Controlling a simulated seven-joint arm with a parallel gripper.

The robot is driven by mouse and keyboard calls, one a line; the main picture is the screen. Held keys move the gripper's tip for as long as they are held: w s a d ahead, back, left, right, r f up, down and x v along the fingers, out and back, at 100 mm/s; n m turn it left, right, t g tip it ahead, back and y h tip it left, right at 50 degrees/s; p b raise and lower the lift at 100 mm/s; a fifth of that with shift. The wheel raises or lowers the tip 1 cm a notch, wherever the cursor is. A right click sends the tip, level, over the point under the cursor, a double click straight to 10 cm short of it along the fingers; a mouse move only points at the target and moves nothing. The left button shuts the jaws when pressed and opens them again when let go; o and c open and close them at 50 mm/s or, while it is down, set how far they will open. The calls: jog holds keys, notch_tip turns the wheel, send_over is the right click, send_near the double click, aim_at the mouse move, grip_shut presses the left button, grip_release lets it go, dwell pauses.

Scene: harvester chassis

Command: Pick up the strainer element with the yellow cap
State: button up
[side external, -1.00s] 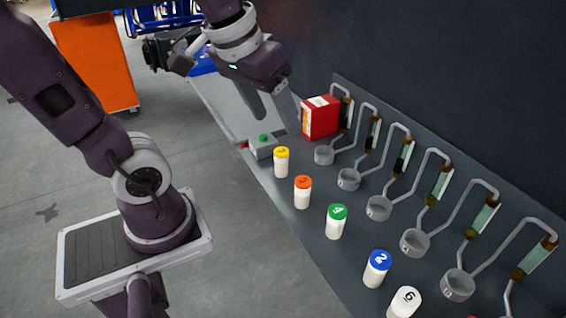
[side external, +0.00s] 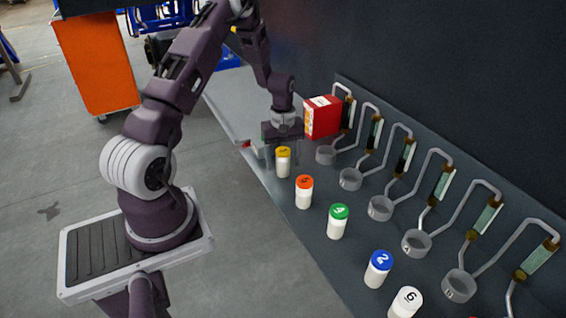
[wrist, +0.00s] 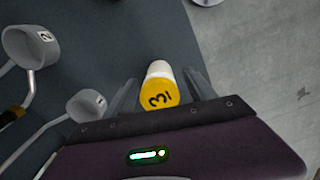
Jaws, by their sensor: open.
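The strainer element with the yellow cap (side external: 283,161) stands upright on the grey bench, first in the row of capped elements. In the wrist view its yellow cap (wrist: 159,93), marked 3, lies between my two fingers. My gripper (side external: 270,158) is above and around the far side of this element, pointing down. In the wrist view my gripper (wrist: 160,92) is open, with a finger on each side of the cap and a gap at the left finger. The lower part of the element is partly hidden by its cap in the wrist view.
Elements with orange (side external: 304,183), green (side external: 338,213), blue (side external: 379,260) and white (side external: 406,299) caps stand along the bench's front edge. Ring holders with bent pipes (side external: 380,208) line the back. A red box (side external: 322,117) stands close beside my gripper.

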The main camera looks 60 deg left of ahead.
jog(key=shift+f, duration=0.35)
grip_shut()
jog(key=shift+r, duration=0.1)
jog(key=r, duration=0.6)
jog(key=w+r, duration=0.1)
jog(key=r, duration=0.2)
jog(key=shift+a+r, duration=0.2)
jog(key=shift+r, duration=0.1)
jog(key=w+r, duration=0.1)
jog(key=w, duration=1.3)
jog(key=shift+w+d+r, duration=0.15)
jog(key=shift+w+d, duration=0.1)
jog(key=shift+d, duration=0.2)
